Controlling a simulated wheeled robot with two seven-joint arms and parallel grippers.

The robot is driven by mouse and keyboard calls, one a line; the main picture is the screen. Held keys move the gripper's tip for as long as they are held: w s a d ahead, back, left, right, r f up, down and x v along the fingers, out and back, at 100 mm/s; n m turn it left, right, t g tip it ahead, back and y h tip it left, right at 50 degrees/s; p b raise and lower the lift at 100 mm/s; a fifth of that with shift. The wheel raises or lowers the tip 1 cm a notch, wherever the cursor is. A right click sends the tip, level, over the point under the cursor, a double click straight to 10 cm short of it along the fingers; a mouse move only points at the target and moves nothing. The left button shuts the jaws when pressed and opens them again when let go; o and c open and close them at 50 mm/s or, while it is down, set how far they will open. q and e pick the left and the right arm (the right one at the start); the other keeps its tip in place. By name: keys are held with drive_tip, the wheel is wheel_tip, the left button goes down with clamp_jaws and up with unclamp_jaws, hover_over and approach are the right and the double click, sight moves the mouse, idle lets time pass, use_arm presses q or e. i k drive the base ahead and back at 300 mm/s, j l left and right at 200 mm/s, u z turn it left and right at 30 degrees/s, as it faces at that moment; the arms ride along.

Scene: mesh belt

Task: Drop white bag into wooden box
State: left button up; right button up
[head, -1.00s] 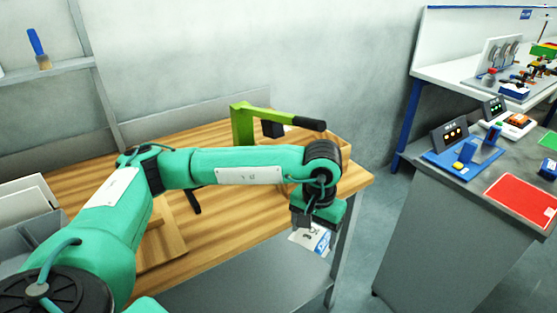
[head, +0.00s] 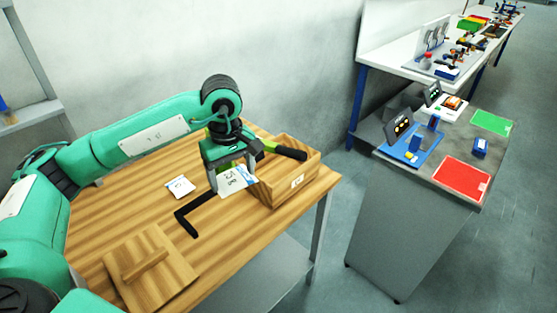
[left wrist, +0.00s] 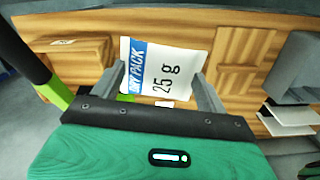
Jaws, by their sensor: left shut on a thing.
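My left gripper (head: 232,180) is shut on a white bag (head: 236,179) with a blue band, held over the wooden table. In the left wrist view the bag (left wrist: 165,75) hangs between the two fingers (left wrist: 160,88) and reads "DRY PACK 25 g". The wooden box (head: 297,183), with a white label on its front, stands just right of the bag at the table's right end. The gap between bag and box is hard to judge. In the left wrist view the box (left wrist: 85,55) is left of the bag. My right gripper is not in view.
A green tool with a black handle (head: 290,152) reaches over the box, partly hidden by my gripper. Another white packet (head: 180,187), a black L-shaped piece (head: 183,218) and a wooden lid with a handle (head: 150,265) lie on the table (head: 230,226). A grey counter (head: 415,215) stands right.

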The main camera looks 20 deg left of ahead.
sight(274, 179)
drive_tip(key=i, duration=0.9)
